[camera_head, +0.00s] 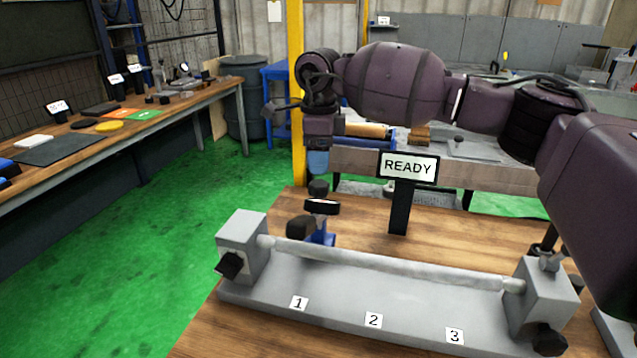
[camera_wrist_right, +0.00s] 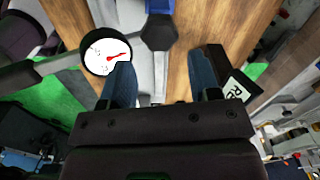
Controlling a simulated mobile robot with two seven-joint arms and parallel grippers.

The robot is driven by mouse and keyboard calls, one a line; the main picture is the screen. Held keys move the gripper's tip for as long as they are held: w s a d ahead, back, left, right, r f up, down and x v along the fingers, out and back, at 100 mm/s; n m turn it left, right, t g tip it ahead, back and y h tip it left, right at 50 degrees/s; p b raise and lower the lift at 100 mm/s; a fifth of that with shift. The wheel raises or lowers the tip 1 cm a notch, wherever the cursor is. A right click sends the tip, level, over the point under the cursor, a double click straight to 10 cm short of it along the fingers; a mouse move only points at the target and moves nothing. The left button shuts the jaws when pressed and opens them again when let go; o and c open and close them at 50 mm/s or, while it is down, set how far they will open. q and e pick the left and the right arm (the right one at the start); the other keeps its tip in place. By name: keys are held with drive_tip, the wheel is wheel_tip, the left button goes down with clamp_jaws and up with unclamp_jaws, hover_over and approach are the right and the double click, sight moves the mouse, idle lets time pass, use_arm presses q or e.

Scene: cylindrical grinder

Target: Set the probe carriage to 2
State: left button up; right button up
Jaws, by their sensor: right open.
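The probe carriage (camera_head: 322,238) is a small blue block with a dark knob (camera_head: 300,228) and a dial gauge (camera_head: 322,207). It stands by the left end of the pale round bar (camera_head: 390,264), around label 1 (camera_head: 299,303). Labels 2 (camera_head: 373,320) and 3 (camera_head: 454,336) are further right on the grey bed (camera_head: 420,310). My right gripper (camera_head: 318,162) points down above the gauge, apart from it. In the right wrist view its blue fingers (camera_wrist_right: 163,80) are open and empty, with the dial (camera_wrist_right: 107,54) beside the left finger and the dark knob (camera_wrist_right: 158,32) beyond. My left gripper is out of view.
A READY sign (camera_head: 408,167) on a dark post stands behind the bar, right of the carriage. Grey end blocks (camera_head: 243,245) (camera_head: 543,297) hold the bar. A yellow post (camera_head: 297,90) rises behind. The bed's front is clear.

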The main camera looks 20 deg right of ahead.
sight(323, 184)
wheel_tip(323, 184, down, 6)
drive_tip(key=shift+f, duration=0.1)
use_arm(q)
drive_tip(key=shift+s+f, duration=0.1)
drive_tip(key=shift+f, duration=0.2)
use_arm(e)
drive_tip(key=shift+c, duration=0.5)
drive_tip(key=c, duration=0.9)
drive_tip(key=shift+s+d+r, duration=0.2)
drive_tip(key=shift+s+d, duration=0.05)
drive_tip(key=shift+d, duration=0.05)
use_arm(q)
drive_tip(key=r+p, duration=0.2)
drive_tip(key=p, duration=0.1)
drive_tip(key=s+r+p, duration=0.1)
drive_tip(key=p, duration=0.1)
drive_tip(key=shift+a+r, duration=0.2)
drive_tip(key=shift+a, duration=0.05)
use_arm(e)
drive_tip(key=s+d, duration=0.2)
drive_tip(key=d, duration=0.2)
drive_tip(key=s+d, duration=0.3)
drive_tip(key=d, duration=0.1)
drive_tip(key=s+d, duration=0.3)
drive_tip(key=d, duration=0.1)
drive_tip(key=shift+f, duration=0.1)
